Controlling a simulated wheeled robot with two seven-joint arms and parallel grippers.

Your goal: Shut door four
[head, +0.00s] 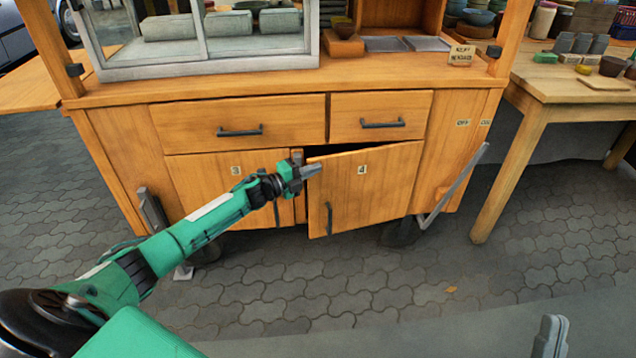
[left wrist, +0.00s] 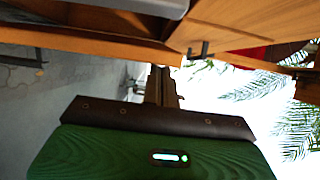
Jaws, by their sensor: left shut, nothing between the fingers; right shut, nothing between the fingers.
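Door four (head: 375,188) is the wooden cart's lower right door, marked with a 4. It stands ajar, with a dark gap along its top edge and its left edge out from the cart front. Its dark upright handle (head: 328,218) is near that left edge. My left gripper (head: 318,168) is shut and empty, with its fingertips at the door's upper left corner; I cannot tell whether they touch. In the left wrist view its fingers (left wrist: 160,85) point at wooden panels. My right gripper (head: 551,335) is shut and empty at the bottom right, away from the cart.
Door three (head: 205,178) sits left of door four, partly behind my left arm. Two drawers, left (head: 240,122) and right (head: 380,115), are closed above. A grey bar (head: 455,185) slants at the cart's right side. A side table (head: 560,85) holds bowls.

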